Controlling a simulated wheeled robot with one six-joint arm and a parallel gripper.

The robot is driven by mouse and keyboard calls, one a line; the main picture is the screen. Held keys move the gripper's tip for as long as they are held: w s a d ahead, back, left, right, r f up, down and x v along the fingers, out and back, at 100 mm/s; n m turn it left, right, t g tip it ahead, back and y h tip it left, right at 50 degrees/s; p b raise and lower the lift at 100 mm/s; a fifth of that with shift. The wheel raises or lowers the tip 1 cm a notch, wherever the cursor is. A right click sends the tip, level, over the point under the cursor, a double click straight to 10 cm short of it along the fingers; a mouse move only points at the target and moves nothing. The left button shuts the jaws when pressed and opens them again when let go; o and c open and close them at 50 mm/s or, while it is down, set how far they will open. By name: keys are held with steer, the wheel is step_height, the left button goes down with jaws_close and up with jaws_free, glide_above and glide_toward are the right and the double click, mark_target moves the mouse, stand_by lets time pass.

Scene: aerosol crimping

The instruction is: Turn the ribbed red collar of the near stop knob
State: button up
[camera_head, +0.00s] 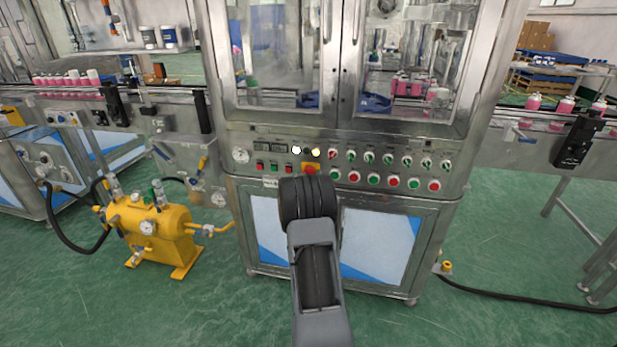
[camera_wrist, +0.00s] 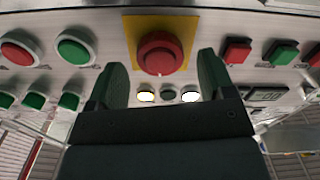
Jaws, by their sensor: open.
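The red stop knob (camera_wrist: 160,53) sits on a yellow plate (camera_wrist: 134,30) on the machine's metal panel. In the head view the red knob (camera_head: 310,170) shows just above the dark end of my arm. In the wrist view its round red cap and wider red collar face me; ribs are too small to make out. My gripper (camera_wrist: 162,66) is open, with one dark green finger on each side of the knob. Gaps show between fingers and knob, and I see no contact. The fingers are hidden behind my wrist in the head view.
Three small round lamps (camera_wrist: 168,95) lie near the knob. Green and red round buttons (camera_wrist: 77,47) and square buttons (camera_wrist: 237,50) flank it. The head view shows rows of switches (camera_head: 388,160), glass doors above, and a yellow tank (camera_head: 150,228) at left.

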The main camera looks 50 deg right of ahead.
steer(key=shift+x, duration=0.85)
